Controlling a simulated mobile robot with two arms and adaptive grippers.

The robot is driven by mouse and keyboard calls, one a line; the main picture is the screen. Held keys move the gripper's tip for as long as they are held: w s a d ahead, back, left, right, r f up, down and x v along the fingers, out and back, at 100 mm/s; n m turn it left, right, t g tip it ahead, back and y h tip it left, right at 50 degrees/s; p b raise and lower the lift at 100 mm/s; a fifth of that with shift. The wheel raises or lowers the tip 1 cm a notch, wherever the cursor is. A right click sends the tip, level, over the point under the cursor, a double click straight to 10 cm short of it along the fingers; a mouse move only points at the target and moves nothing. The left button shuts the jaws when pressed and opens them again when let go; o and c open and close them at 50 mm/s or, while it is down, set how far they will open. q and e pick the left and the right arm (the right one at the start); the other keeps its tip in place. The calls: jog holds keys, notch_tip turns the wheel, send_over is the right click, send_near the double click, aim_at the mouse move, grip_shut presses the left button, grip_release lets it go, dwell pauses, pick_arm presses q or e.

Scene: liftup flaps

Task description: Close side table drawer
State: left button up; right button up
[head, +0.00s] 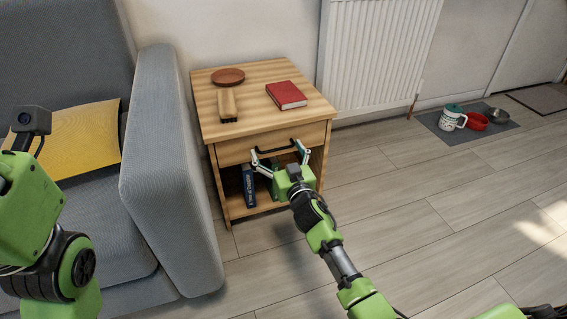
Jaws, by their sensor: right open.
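The wooden side table (243,111) stands against the wall beside the sofa. Its drawer (236,151) is under the top, with a dark bar handle across its front. The drawer front looks about level with the table's frame; I cannot tell whether a small gap is left. My right gripper (278,155) is open in front of the drawer, its two fingers spread near the two ends of the handle. I cannot tell whether the fingers touch it. My left arm shows at the left edge, but its gripper fingers are out of view.
A red book (286,95), a round wooden dish (228,76) and a brush (227,105) lie on the table top. Books (248,186) stand in the lower shelf. The grey sofa (170,180) is close on the left.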

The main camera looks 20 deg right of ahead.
jog(key=s, duration=1.1)
jog(key=shift+d, duration=0.15)
